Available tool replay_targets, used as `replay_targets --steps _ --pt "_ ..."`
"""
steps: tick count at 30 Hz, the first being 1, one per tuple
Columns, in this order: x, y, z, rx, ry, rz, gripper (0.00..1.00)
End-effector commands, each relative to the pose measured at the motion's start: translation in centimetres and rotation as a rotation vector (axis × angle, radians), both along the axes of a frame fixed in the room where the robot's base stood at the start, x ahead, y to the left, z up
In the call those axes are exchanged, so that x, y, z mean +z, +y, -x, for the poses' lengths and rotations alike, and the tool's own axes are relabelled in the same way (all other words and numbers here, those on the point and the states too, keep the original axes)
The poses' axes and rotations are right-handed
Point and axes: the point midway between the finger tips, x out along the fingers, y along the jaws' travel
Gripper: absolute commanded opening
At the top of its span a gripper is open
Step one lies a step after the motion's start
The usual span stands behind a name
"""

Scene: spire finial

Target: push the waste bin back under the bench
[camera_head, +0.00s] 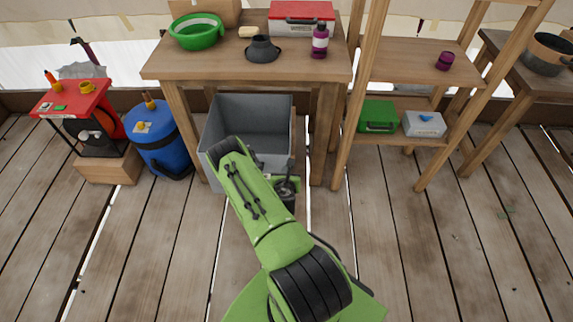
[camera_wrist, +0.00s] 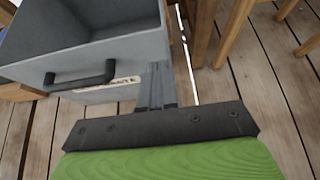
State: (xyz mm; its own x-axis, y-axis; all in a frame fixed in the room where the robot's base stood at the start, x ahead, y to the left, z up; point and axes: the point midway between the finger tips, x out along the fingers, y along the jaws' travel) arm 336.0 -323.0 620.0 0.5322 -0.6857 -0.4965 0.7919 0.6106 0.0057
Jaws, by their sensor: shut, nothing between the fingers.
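The grey waste bin (camera_head: 275,106) stands on the floor between the legs of the wooden bench (camera_head: 157,70), its front part sticking out from under the top. It is open at the top and looks empty. Its front wall (camera_wrist: 130,55) and dark handle (camera_wrist: 82,77) show in the wrist view. My gripper (camera_wrist: 156,70) is shut and empty, its fingers at the right end of the bin's front wall, right of the handle. I cannot tell whether they touch it. In the head view my green arm covers part of the bin's front.
A blue drum (camera_head: 160,140) stands left of the bench, beside a red-topped stand (camera_head: 75,97). A wooden shelf (camera_head: 415,70) stands to the right. A green bowl (camera_head: 197,32), dark pot and purple bottle are on the bench. The plank floor in front is clear.

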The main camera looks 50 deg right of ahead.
Motion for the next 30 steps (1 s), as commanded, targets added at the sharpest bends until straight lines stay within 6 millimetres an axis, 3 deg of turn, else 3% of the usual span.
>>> replay_targets --steps 5,15,30 --pt "-1.0 -1.6 -1.1 -0.003 -0.001 0.003 0.00" --pt "-1.1 -4.5 -3.3 -0.002 0.004 0.003 0.00" --pt "-1.2 -4.6 -3.7 0.001 0.007 0.001 0.00"
